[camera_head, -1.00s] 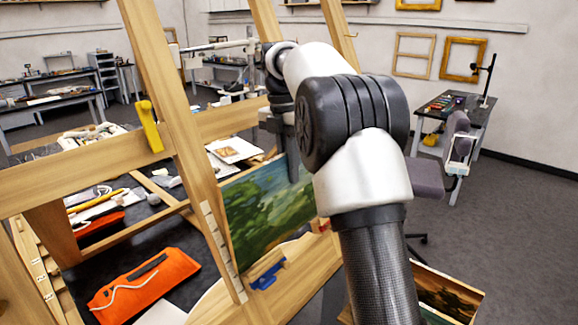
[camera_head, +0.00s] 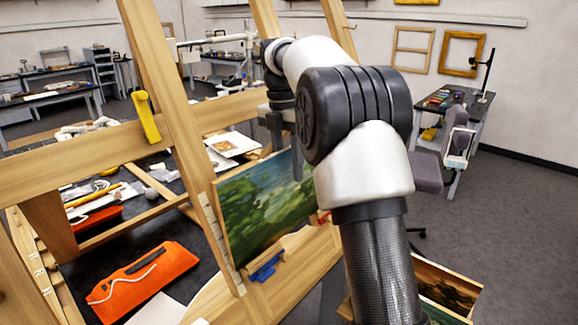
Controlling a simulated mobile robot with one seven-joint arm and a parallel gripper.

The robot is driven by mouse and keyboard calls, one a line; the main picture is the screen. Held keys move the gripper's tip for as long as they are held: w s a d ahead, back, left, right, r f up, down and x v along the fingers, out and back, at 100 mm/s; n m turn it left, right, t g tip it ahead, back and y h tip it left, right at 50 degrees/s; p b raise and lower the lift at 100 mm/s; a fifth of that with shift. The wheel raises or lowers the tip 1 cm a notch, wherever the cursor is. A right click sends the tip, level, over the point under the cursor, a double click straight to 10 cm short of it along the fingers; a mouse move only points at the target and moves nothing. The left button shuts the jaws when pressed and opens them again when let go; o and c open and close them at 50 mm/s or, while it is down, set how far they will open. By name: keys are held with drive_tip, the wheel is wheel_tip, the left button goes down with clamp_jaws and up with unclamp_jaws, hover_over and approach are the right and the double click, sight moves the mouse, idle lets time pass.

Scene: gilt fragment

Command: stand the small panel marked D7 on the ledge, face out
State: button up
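A small panel painted with a green landscape (camera_head: 262,208) stands nearly upright on the wooden easel's ledge (camera_head: 300,255), painted face toward the camera. Its D7 mark is not visible, so I cannot tell that it is the marked one. My gripper (camera_head: 286,150) points down at the panel's upper right edge. One dark finger overlaps the painted face and another dark part shows further left, above the top edge. My arm hides the panel's right side, and I cannot tell whether the fingers touch it.
A blue clip (camera_head: 266,267) sits at the ledge front. A yellow clamp (camera_head: 145,116) is on the easel's crossbar. An orange pouch (camera_head: 145,281) lies on the dark table behind. Another painting (camera_head: 446,288) is low at right. Open floor (camera_head: 520,230) lies to the right.

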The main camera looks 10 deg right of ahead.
drive_tip(key=r, duration=0.3)
drive_tip(key=r+p, duration=0.1)
drive_tip(key=r, duration=0.3)
drive_tip(key=w+r+p, duration=0.1)
drive_tip(key=r, duration=0.2)
drive_tip(key=shift+a+r, duration=0.25)
drive_tip(key=shift+r, duration=0.05)
drive_tip(key=shift+a+r, duration=0.1)
drive_tip(key=shift+r, duration=0.6)
drive_tip(key=s+r+m+t, duration=0.4)
drive_tip(key=s+m, duration=0.9)
drive_tip(key=s, duration=0.2)
drive_tip(key=s+a+f+m+t, duration=0.1)
drive_tip(key=s+f+m+t, duration=0.1)
drive_tip(key=s+f+m, duration=1)
drive_tip(key=s+f, duration=0.2)
drive_tip(key=s, duration=0.3)
drive_tip(key=shift+a+f+t+y, duration=0.25)
drive_tip(key=shift+t+y, duration=0.05)
drive_tip(key=shift+y, duration=0.1)
